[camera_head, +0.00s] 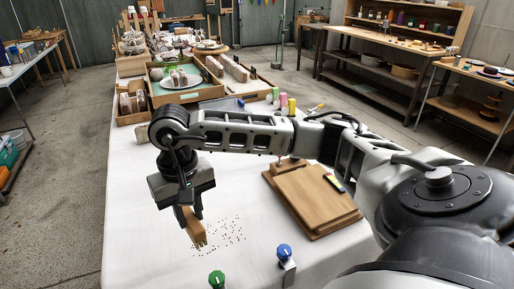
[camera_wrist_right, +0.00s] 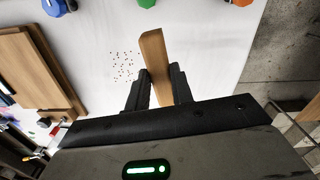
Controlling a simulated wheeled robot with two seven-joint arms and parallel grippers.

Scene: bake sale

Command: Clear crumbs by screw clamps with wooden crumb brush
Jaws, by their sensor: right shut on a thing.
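My right gripper (camera_head: 191,208) is shut on the wooden crumb brush (camera_head: 195,230) and holds it over the white-covered table. The brush also shows between the fingers in the right wrist view (camera_wrist_right: 154,55). Small dark red crumbs (camera_head: 228,231) lie scattered on the cloth just right of the brush. In the right wrist view the crumbs (camera_wrist_right: 123,67) lie left of the brush. I cannot tell whether the brush touches the cloth. A screw clamp with a green knob (camera_head: 216,280) and one with a blue knob (camera_head: 284,252) sit near the crumbs. My left gripper is not in view.
Stacked wooden boards (camera_head: 312,200) lie right of the crumbs. Wooden trays with goods (camera_head: 185,85) stand farther back on the table (camera_head: 140,235). An orange-knobbed item (camera_wrist_right: 241,2) shows at the wrist view's top edge. The cloth left of the brush is clear up to the table edge.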

